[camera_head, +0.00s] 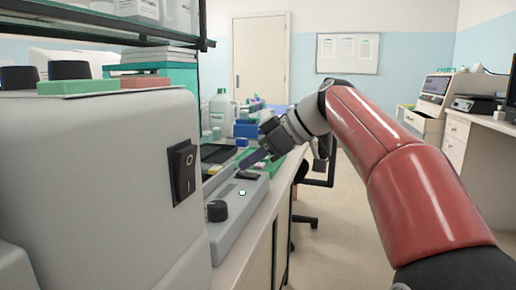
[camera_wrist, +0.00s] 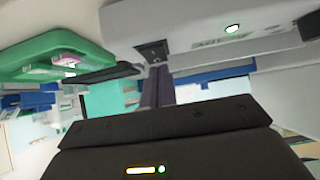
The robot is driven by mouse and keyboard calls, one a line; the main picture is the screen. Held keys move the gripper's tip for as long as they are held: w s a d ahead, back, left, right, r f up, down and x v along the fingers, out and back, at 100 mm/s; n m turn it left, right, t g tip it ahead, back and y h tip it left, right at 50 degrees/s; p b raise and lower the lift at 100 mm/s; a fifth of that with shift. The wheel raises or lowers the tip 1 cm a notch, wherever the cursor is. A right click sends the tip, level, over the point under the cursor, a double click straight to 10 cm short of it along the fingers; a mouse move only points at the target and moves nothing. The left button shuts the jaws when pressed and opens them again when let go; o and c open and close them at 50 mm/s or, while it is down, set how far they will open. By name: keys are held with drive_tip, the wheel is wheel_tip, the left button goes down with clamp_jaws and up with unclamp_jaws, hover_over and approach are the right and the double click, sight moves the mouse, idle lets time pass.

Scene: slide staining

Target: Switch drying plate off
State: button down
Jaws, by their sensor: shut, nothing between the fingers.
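The drying plate appears to be the low grey unit (camera_head: 232,215) on the bench, with a dark knob (camera_head: 217,210) at its near end and a lit green indicator (camera_head: 242,193). A small dark switch (camera_head: 249,175) sits at its far end. The unit fills the top of the wrist view (camera_wrist: 200,25), with the switch (camera_wrist: 152,50) and the bright indicator (camera_wrist: 232,29). My gripper (camera_head: 244,167) is shut and empty. Its fingertips (camera_wrist: 159,68) are close to the switch; I cannot tell whether they touch it.
A large pale machine (camera_head: 90,170) with a black rocker switch (camera_head: 183,173) stands at the near left. A green tray (camera_wrist: 45,62) lies beyond the unit. Bottles and blue items (camera_head: 247,129) stand farther back. The floor right of the bench is open.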

drive_tip(key=shift+f, duration=0.2)
drive_tip(key=shift+a+f+b, duration=0.1)
drive_tip(key=shift+f+b, duration=0.2)
drive_tip(key=shift+w+a+r, duration=0.1)
drive_tip(key=shift+a, duration=0.05)
drive_tip(key=shift+w+a+r+p, duration=0.2)
drive_tip(key=shift+a+p, duration=0.25)
drive_tip(key=shift+a, duration=0.15)
